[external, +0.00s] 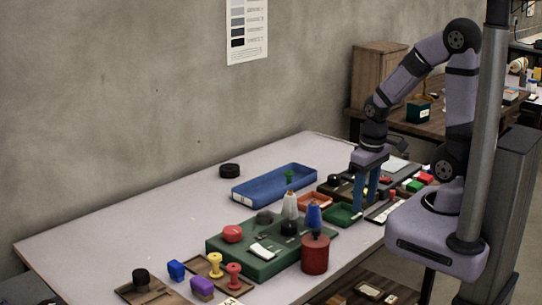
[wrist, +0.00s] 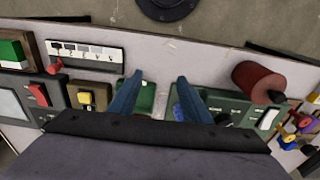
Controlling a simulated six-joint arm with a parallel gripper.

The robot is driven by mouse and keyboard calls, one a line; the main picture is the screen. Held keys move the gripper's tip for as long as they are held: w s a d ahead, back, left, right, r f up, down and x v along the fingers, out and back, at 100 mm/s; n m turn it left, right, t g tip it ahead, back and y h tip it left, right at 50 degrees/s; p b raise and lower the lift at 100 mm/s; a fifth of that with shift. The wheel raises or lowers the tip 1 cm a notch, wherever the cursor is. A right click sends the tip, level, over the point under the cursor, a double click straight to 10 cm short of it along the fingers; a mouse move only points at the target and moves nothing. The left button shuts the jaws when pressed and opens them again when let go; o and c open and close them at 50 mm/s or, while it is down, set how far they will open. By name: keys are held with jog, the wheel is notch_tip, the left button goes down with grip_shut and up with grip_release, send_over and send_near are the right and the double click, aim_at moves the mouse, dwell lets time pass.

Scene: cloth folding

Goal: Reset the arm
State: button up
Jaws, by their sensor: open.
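My gripper (external: 365,201) points down over the right part of the light table, above the devices close to my base. Its two blue fingers are apart with nothing between them. In the wrist view, my gripper (wrist: 160,79) shows the same gap between the fingertips. A small green tray (external: 343,214) is just beside the fingers in the external view. It shows partly behind the fingers in the wrist view (wrist: 148,98). The height of the fingertips above the table is hard to tell. No cloth is visible.
A green panel (external: 222,246) with knobs stands left of the gripper, with a red cylinder (external: 315,257) at its front. A blue tray (external: 262,190) lies behind. Stamps and blocks crowd the front edge. The table's left part (external: 110,230) is mostly clear.

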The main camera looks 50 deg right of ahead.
jog(key=shift+s+r+g, duration=0.15)
jog(key=shift+s+g, duration=0.05)
jog(key=shift+s, duration=0.35)
jog(key=shift+s+r+g, duration=0.15)
jog(key=shift+s+g, duration=0.05)
jog(key=shift+s, duration=0.3)
notch_tip(320, 180, up, 4)
jog(key=p, duration=0.4)
jog(key=shift+r, duration=0.25)
